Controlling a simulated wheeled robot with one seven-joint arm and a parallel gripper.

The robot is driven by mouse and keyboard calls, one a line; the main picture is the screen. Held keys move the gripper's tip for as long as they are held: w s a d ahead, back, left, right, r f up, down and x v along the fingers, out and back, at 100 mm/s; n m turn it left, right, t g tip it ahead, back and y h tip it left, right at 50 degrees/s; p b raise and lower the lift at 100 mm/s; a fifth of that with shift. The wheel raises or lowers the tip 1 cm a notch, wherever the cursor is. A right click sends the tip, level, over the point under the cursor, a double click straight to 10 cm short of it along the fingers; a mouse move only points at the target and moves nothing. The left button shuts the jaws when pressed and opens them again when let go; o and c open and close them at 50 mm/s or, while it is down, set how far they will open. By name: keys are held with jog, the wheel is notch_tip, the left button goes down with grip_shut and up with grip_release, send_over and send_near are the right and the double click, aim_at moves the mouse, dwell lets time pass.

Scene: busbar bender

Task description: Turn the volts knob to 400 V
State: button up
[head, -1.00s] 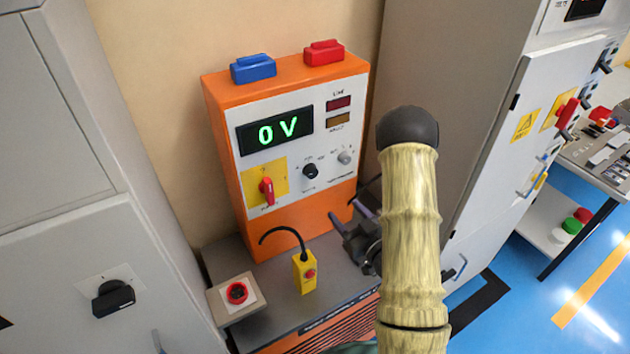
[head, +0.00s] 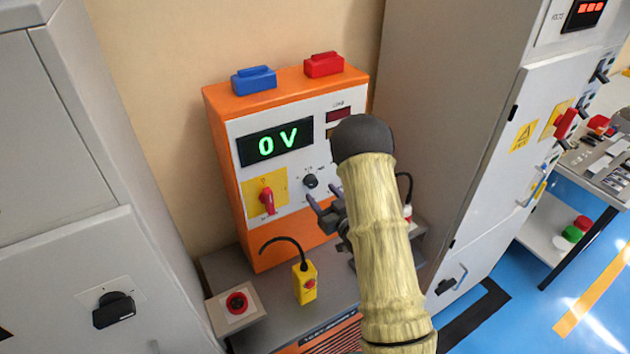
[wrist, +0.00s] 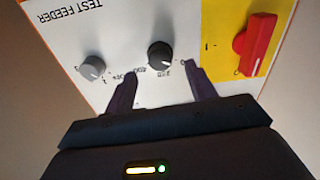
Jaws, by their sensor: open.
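The orange test unit's display (head: 277,144) reads 0 V in green. The black volts knob (head: 311,181) is on its white front panel, below the display. In the wrist view, which shows the panel upside down, the same knob (wrist: 159,54) lies just beyond the fingertips, with scale numbers around it. My gripper (head: 322,196) is open and empty, just in front of and below the knob in the head view. In the wrist view its two dark fingers (wrist: 160,72) are spread to either side of the knob, apparently short of it. The knob's exact pointer position is too small to tell.
A red switch (head: 267,200) on a yellow plate is left of the volts knob; a grey knob (wrist: 92,67) is on its other side. Grey cabinets (head: 470,120) flank the unit.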

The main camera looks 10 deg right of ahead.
aim_at(314, 185)
jog(key=p+x, duration=0.1)
jog(key=x, duration=0.4)
jog(key=shift+p, duration=0.3)
jog(key=c, duration=1)
